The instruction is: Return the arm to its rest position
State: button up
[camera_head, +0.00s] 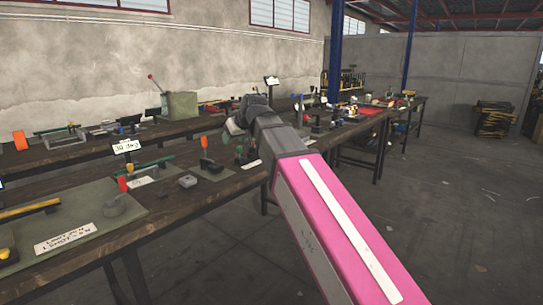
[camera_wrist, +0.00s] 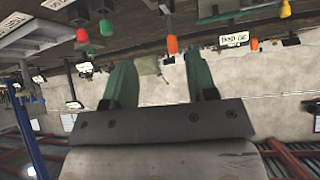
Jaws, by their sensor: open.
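My arm, pink with a white stripe, reaches from the lower right of the head view towards the workbench. My gripper (camera_head: 236,127) is at its far end, in front of the bench, and its fingers are mostly hidden there. In the wrist view my gripper (camera_wrist: 160,82) shows two green fingers spread apart with nothing between them. That view is upside down, with the bench along the top and the wall and roof below.
A long wooden workbench (camera_head: 185,205) with presses, tools and label cards runs along the left. A second bench (camera_head: 160,130) stands behind it by the wall. Blue posts (camera_head: 335,60) rise at the middle. The floor (camera_head: 450,190) at the right is largely clear, with stacked pallets (camera_head: 494,119) farther back.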

jog(key=d+f+m+g+h, duration=0.1)
jog(key=d+f+m+h, duration=0.1)
jog(key=d+f, duration=0.85)
jog(key=d+f+m+g+h, duration=0.2)
jog(key=d+f, duration=0.4)
jog(key=f, duration=0.9)
jog(key=s+d+f+m+g+h, duration=0.1)
jog(key=s+d+f+m+g, duration=0.1)
jog(key=s+d+f, duration=0.4)
jog(key=s+d+f+m+g+h, duration=0.1)
jog(key=s+d+f, duration=0.6)
jog(key=f, duration=0.8)
jog(key=d, duration=0.2)
jog(key=shift+s+d+f+m+g, duration=0.2)
jog(key=shift+s+d+m+g, duration=0.1)
jog(key=shift+d+m+g, duration=0.1)
